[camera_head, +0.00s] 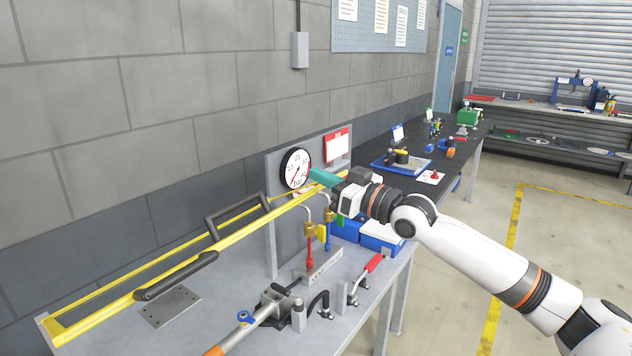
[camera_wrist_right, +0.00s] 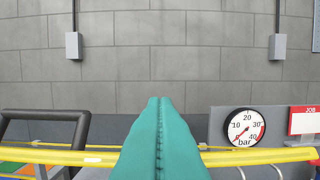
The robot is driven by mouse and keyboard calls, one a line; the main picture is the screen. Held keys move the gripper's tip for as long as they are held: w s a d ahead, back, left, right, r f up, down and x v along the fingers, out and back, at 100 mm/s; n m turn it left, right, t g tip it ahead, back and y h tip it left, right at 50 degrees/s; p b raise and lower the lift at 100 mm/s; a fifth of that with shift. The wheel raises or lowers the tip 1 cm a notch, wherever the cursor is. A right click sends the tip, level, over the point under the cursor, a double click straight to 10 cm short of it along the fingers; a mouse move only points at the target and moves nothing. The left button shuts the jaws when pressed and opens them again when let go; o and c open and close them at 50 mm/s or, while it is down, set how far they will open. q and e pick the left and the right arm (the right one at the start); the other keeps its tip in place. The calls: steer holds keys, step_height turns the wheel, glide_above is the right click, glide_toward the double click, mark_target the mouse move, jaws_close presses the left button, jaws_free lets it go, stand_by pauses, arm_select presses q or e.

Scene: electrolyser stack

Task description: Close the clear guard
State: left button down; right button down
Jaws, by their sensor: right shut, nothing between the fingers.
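The clear guard shows as a yellow frame (camera_head: 105,309) with black handles (camera_head: 177,276), running from the lower left of the bench up to the gauge panel. Its clear sheet is hard to make out, and I cannot tell its exact angle. In the right wrist view a yellow bar (camera_wrist_right: 240,157) and a black handle (camera_wrist_right: 48,118) show. My right gripper (camera_head: 314,173) has teal fingers, pressed together and empty, beside the gauge at the far end of the yellow frame. In the wrist view the fingers (camera_wrist_right: 160,101) cross in front of the yellow bar. My left gripper is not in view.
A round pressure gauge (camera_head: 295,168) sits on a grey panel (camera_head: 270,220). Red and blue valves, a red-handled clamp (camera_head: 373,263) and a bar with an orange grip (camera_head: 215,350) stand on the bench. Blue bins (camera_head: 382,242) lie below my right arm. Open floor is on the right.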

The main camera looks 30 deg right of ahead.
mark_target(316, 190)
steer(key=p+x, duration=0.1)
steer(key=x, duration=0.2)
steer(key=shift+w+a+r+p, duration=0.2)
steer(key=shift+w+r+p, duration=0.05)
steer(key=shift+p, duration=0.15)
steer(key=shift+s+d+f, duration=0.1)
steer(key=shift+s+f, duration=0.05)
steer(key=shift+f, duration=0.35)
steer(key=shift+s+d+f, duration=0.1)
steer(key=shift+s+f, duration=0.05)
steer(key=shift+f, duration=0.3)
arm_select(q)
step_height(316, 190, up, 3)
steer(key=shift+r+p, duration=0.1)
steer(key=shift+p, duration=0.3)
arm_select(e)
steer(key=shift+s+d+f, duration=0.2)
steer(key=shift+s+f, duration=0.5)
steer(key=shift+f, duration=0.3)
